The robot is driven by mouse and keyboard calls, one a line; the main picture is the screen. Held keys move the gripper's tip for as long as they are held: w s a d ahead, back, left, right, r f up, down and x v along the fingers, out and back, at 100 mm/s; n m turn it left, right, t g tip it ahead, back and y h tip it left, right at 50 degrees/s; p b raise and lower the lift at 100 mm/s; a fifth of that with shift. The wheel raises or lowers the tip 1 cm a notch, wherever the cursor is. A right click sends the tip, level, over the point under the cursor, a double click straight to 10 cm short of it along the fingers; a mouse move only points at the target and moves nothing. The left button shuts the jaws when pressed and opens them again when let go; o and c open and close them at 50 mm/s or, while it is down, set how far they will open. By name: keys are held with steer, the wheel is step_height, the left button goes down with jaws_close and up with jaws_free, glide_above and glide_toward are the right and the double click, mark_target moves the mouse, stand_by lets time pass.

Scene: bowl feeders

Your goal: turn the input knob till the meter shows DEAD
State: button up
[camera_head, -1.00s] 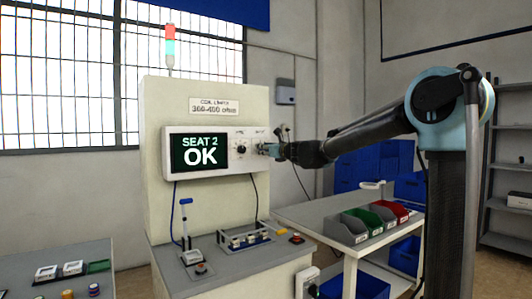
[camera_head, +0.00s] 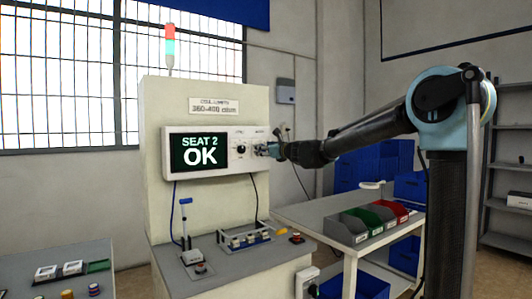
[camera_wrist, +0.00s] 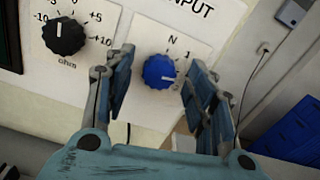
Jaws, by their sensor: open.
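The meter (camera_head: 198,152) on the cream test stand reads "SEAT 2 OK" in white on dark green. The blue input knob (camera_wrist: 159,71) shows in the wrist view under the word "INPUT", with "N" and "1" marks around it. My gripper (camera_wrist: 158,88) is open, with one blue-padded finger to each side of the knob and visible gaps between. In the head view my gripper (camera_head: 262,150) is at the right end of the meter panel and hides the input knob. A black ohm knob (camera_wrist: 63,36) sits to the left, outside the fingers.
A blue-handled lever (camera_head: 186,225) and a row of coil seats (camera_head: 248,240) are on the bench below the meter. A cart (camera_head: 322,222) with grey, green and red bins stands to the right. A side table (camera_head: 60,262) is at the left.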

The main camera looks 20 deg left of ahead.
steer(key=v, duration=1.1)
steer(key=shift+d, duration=0.35)
steer(key=shift+s, duration=0.15)
steer(key=s+d+f+n+g+h, duration=0.3)
steer(key=s+d+f+n, duration=0.5)
steer(key=s+d+f, duration=0.3)
steer(key=s+d+f+n+g+h, duration=0.3)
steer(key=s+d+f+n+h, duration=0.3)
steer(key=s+d+f, duration=0.6)
steer(key=s+d+f+n+g+h, duration=0.3)
steer(key=s+d+f+n, duration=0.7)
steer(key=d+f, duration=0.8)
steer(key=shift+s+d+f+g+h, duration=0.35)
steer(key=shift+s+d+h, duration=0.4)
steer(key=shift+d, duration=0.3)
